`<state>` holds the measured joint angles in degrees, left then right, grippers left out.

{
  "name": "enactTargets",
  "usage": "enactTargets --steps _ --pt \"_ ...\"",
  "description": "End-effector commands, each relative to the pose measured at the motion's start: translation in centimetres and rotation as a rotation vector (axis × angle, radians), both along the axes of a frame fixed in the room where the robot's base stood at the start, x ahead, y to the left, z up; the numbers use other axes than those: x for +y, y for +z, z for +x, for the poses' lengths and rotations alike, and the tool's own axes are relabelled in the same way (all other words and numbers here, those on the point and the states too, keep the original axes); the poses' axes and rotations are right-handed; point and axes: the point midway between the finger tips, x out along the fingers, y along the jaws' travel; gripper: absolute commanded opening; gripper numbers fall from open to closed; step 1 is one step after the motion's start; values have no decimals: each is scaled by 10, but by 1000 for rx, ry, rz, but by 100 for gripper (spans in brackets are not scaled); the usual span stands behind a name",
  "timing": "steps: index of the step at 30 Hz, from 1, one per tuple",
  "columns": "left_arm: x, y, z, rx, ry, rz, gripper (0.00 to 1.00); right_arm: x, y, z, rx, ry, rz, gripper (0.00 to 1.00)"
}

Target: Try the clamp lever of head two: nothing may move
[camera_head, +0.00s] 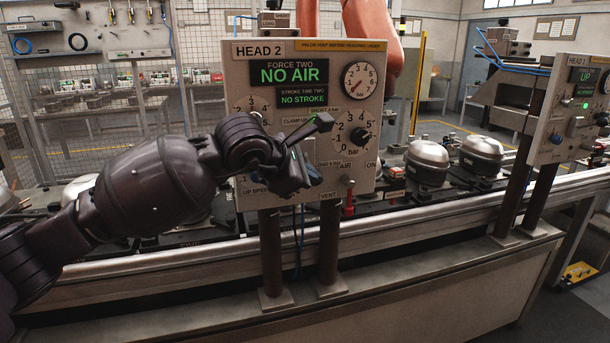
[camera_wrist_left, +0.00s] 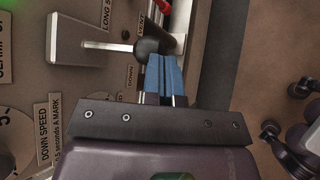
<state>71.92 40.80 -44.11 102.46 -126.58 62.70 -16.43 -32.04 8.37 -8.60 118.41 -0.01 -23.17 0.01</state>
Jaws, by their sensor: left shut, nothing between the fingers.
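My left gripper (camera_head: 314,176) is in front of the lower part of the head two panel (camera_head: 240,75). In the left wrist view its blue fingers (camera_wrist_left: 165,76) are together, with nothing between them. There a lever with a metal rod and dark round knob (camera_wrist_left: 150,48) sticks out from a metal block (camera_wrist_left: 80,39). The fingertips are right at the knob; whether they touch it I cannot tell. In the head view this lever is hidden behind my gripper. The panel's displays read NO AIR (camera_head: 294,75) and NO STROKE (camera_head: 304,99). My right gripper is not in view.
A pressure gauge (camera_head: 359,80) and a black-knobbed dial (camera_head: 356,133) are on the panel. A red handle (camera_head: 349,205) hangs near the AIR and VENT labels. Compressors (camera_head: 427,160) stand on the line behind. Another head's panel (camera_head: 570,105) stands at the right. A metal rail (camera_head: 420,225) runs along the front.

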Motion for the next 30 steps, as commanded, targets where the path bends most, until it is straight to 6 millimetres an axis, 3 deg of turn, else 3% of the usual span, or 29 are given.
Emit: enactTargets --steps 12,30 --pt "0 16 0 -2 1 0 0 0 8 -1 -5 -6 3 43" --pt "5 20 0 0 1 1 0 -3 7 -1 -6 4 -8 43"
